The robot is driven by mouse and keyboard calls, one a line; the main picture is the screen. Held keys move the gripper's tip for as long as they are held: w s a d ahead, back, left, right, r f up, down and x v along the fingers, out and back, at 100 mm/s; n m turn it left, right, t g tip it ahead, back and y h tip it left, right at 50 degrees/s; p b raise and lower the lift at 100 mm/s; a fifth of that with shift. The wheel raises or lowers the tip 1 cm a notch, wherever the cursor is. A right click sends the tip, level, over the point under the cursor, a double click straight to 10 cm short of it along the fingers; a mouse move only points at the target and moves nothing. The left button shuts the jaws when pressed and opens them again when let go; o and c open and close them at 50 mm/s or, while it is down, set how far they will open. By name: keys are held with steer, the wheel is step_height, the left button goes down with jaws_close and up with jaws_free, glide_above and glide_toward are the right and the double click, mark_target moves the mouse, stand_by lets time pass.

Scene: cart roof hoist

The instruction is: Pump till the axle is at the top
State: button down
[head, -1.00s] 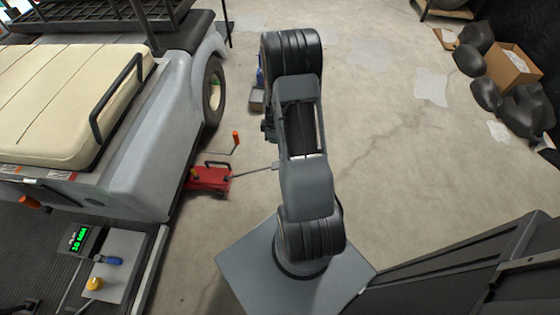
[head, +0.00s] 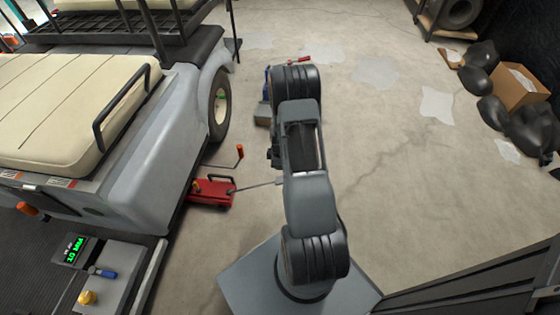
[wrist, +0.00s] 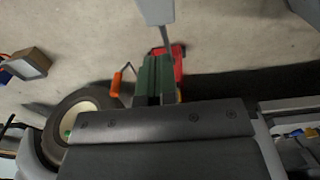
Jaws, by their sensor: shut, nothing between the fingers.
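The red floor jack (head: 212,194) sits at the cart's side, partly beneath its body. Its thin grey handle (head: 258,187) reaches right toward my arm; in the wrist view the handle (wrist: 165,40) rises from the jack (wrist: 179,62) to a pale grip (wrist: 155,10). The grey cart (head: 150,130) has its near wheel (head: 219,103) in view; the axle is hidden beneath the body. My gripper (wrist: 155,62), with green fingers, is shut and empty, overlapping the jack in the wrist view; contact cannot be told. My arm hides it in the head view.
An orange-handled crank (head: 240,152) stands beside the jack. A small grey box (head: 263,115) lies on the floor behind my arm. A bench with a green-lit display (head: 75,251) is at lower left. The floor to the right is mostly clear.

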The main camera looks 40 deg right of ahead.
steer(key=f, duration=0.1)
steer(key=f+b, duration=0.1)
steer(key=f, duration=0.1)
steer(key=s+d+f, duration=0.1)
steer(key=f, duration=0.1)
steer(key=shift+b, duration=0.3)
steer(key=shift+s+d+f, duration=0.25)
steer(key=shift+d+f, duration=0.05)
steer(key=shift+f, duration=0.15)
steer(key=shift+f+b, duration=0.1)
steer(key=shift+b, duration=0.2)
